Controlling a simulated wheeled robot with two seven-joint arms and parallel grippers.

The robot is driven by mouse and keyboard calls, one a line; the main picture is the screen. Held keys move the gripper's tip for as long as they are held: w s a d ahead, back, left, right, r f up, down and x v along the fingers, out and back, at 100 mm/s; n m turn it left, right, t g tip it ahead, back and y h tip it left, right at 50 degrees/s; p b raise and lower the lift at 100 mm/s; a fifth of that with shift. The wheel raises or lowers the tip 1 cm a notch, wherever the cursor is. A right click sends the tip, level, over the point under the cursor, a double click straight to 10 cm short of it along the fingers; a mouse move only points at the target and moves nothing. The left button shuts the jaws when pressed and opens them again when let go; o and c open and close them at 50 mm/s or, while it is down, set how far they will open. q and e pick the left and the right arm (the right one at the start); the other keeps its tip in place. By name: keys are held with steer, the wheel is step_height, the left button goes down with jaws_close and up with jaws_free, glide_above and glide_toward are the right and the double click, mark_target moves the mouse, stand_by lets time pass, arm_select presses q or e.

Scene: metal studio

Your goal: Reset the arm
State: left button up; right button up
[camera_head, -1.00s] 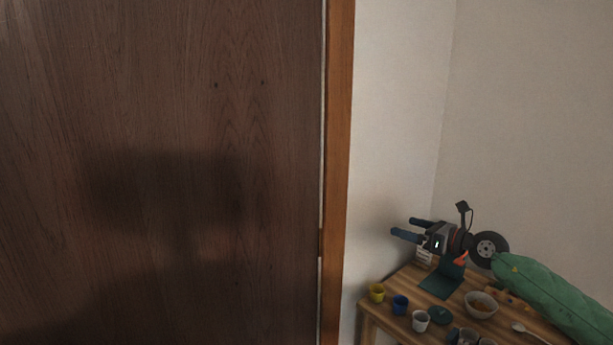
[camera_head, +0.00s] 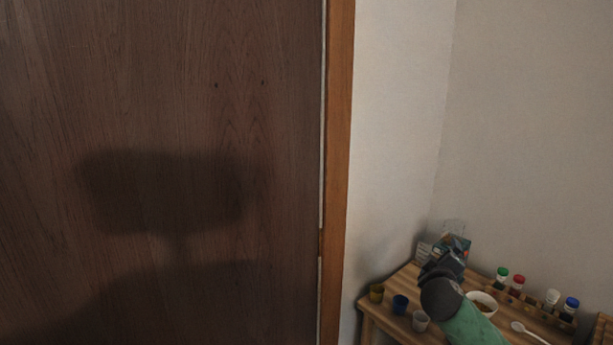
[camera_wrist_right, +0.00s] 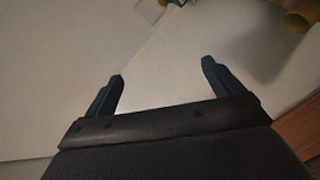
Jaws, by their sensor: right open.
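My right arm, in a green sleeve, reaches in from the bottom right of the head view. Its dark gripper (camera_head: 450,265) is seen from behind over the small table, so its fingers are mostly hidden there. In the right wrist view the two blue fingers of my right gripper (camera_wrist_right: 160,76) stand wide apart with nothing between them, in front of a pale wall. My left arm and gripper are not in view.
A wooden table (camera_head: 369,310) stands in the corner. A brown door (camera_head: 160,100) fills the left.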

steer(key=s+a+f+m+g+y, duration=0.1)
steer(key=s+a+f+g+y, duration=0.4)
steer(key=s+f, duration=0.65)
steer(key=s+a+f+m+g, duration=0.25)
steer(key=s+a+f, duration=0.5)
steer(key=f, duration=0.65)
steer(key=s+a+f+g, duration=0.2)
steer(key=s+f, duration=0.3)
steer(key=s, duration=0.4)
steer(key=s+a+f+m+g+y, duration=0.1)
steer(key=s+a+f+g, duration=0.1)
steer(key=s+f, duration=0.4)
steer(key=s+a+f+g+y, duration=0.1)
steer(key=s+f, duration=0.4)
steer(key=s, duration=0.7)
steer(key=shift+s+a+f+g, duration=0.25)
steer(key=shift+a+f+g, duration=0.15)
steer(key=shift+a+g, duration=0.35)
